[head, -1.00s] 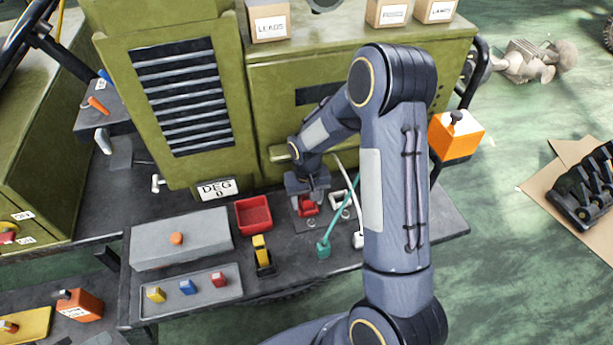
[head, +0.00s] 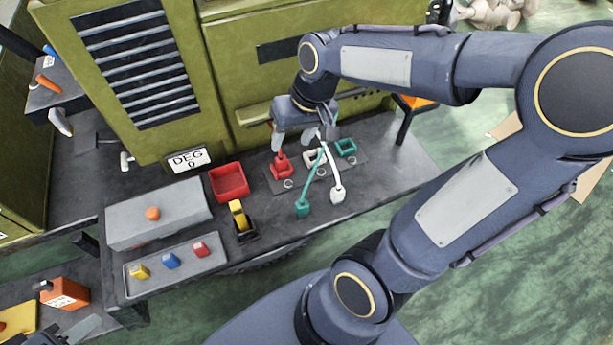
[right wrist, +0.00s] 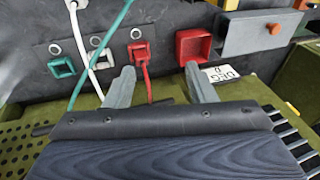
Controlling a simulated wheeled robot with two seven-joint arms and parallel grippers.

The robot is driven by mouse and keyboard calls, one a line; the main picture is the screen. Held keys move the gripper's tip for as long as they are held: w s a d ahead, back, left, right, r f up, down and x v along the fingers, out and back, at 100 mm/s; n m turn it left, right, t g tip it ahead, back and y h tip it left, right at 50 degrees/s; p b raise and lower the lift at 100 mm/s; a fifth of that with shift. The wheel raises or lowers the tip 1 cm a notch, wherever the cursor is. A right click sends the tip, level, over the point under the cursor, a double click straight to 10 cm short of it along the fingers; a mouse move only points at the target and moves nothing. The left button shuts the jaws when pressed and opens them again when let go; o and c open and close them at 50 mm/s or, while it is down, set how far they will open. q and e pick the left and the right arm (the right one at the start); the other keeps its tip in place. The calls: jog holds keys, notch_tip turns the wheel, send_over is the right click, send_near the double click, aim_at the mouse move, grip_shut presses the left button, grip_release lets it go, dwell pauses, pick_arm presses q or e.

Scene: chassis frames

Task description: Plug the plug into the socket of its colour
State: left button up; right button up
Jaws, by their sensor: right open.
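The red plug (head: 280,158) stands at the red socket (head: 284,173) and looks seated in it, though its depth is hard to tell. It also shows with its red cable (right wrist: 148,88) in the right wrist view. My right gripper (head: 300,145) is open just above and behind the red plug. Its fingers (right wrist: 160,85) stand apart with the red cable between them and hold nothing. The white socket (head: 313,157) and teal socket (head: 346,147) are to the right and look empty. The teal plug (head: 302,208) and white plug (head: 338,194) stand in front with their cables.
A red bin (head: 229,182), a yellow-and-black item (head: 240,218) and a grey box with an orange button (head: 152,214) are to the left. A tray (head: 190,283) holds small coloured blocks. The green cabinet (head: 215,80) stands close behind. The teal and white cables cross near the gripper.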

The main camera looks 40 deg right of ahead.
jog(key=s+a+r+t+y, duration=0.1)
jog(key=s+a+t, duration=0.2)
jog(key=s, duration=0.9)
jog(key=shift+a+r+n, duration=0.2)
jog(key=shift+a+n, duration=0.2)
jog(key=shift+a, duration=0.65)
jog(key=shift+s+d, duration=0.1)
jog(key=shift+s, duration=0.05)
